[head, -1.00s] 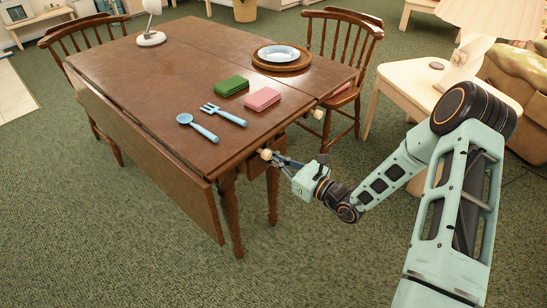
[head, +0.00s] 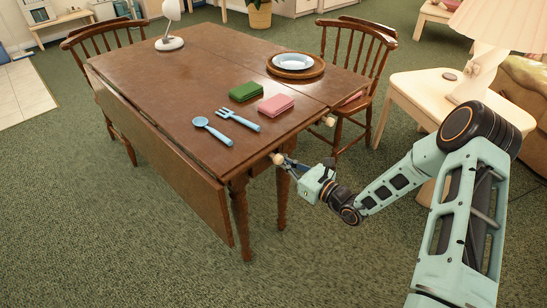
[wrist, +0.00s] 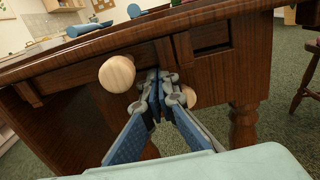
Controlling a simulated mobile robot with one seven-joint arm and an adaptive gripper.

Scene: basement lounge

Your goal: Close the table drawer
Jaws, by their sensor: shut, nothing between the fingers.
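The brown wooden table (head: 190,85) has a drawer front (wrist: 70,78) under its near end, seen in the wrist view. A round pale knob (wrist: 117,74) on it also shows in the head view (head: 277,158). The drawer front looks nearly flush with the frame; I cannot tell whether a small gap remains. My gripper (head: 290,164) is shut and empty beside this knob. In the wrist view its fingertips (wrist: 158,80) are just right of the knob, near the table frame. A second pale knob (wrist: 190,97) is partly hidden behind the fingers.
A plate on a round tray (head: 294,63) and a white lamp (head: 170,43) stand farther back. A wooden chair (head: 352,75) and side table (head: 425,88) are right.

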